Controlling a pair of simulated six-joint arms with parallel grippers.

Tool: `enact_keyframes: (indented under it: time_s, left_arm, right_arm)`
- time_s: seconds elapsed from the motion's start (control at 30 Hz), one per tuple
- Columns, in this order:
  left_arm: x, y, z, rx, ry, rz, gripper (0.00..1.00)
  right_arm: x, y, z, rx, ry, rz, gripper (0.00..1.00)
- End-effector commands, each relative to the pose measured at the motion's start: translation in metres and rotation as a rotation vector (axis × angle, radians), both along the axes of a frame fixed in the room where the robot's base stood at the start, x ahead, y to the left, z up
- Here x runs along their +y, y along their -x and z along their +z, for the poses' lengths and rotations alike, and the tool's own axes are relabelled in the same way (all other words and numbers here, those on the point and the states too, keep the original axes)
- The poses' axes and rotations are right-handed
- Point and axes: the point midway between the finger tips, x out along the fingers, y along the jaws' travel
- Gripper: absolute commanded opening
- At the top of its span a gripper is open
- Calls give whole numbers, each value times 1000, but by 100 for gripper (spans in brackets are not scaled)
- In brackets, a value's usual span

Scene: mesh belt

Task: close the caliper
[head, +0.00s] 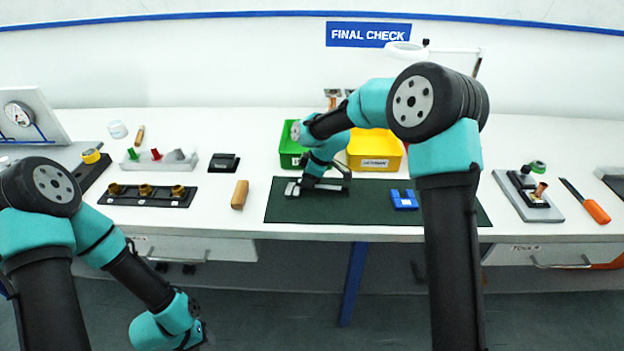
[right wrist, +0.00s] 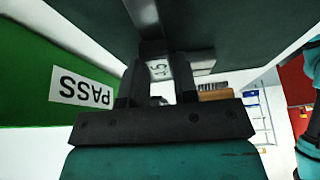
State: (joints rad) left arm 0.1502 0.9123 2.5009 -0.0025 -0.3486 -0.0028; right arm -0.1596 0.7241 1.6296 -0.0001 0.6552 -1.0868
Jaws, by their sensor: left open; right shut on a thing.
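The caliper (head: 292,189) lies on the left part of the dark green mat (head: 362,212), with a short silver piece of it showing. My right gripper (head: 322,186) is down at the mat and shut on the caliper; its fingers and body hide much of it. In the right wrist view, a silver part of the caliper (right wrist: 160,69) with dark marks shows between the fingers (right wrist: 157,84). How far apart the caliper's jaws are cannot be told. My left arm hangs low in front of the table at the lower left, and its fingers are out of the picture.
A blue piece (head: 404,199) lies on the mat right of my right gripper. Behind stand a green bin (head: 289,150) with a PASS label (right wrist: 82,91) and a yellow bin (head: 375,161). A wooden block (head: 240,194) lies left of the mat.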

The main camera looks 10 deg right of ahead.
Motion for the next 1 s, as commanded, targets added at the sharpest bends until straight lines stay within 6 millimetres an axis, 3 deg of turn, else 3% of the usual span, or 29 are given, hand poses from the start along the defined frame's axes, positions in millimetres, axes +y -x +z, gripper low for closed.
enact_keyframes:
  time_s: [0.03,0.07,0.3,0.67,1.0]
  left_arm:
    - [0,0,0,0,0,0,43]
    - [0,0,0,0,0,0,43]
    - [0,0,0,0,0,0,43]
    - [0,0,0,0,0,0,43]
    - [0,0,0,0,0,0,43]
  right_arm:
    - [0,0,0,1,0,0,0]
    - [0,0,0,1,0,0,29]
    - [0,0,0,1,0,0,52]
    - [-2,1,4,0,0,0,53]
    - [-18,6,46,-2,-1,-1,53]
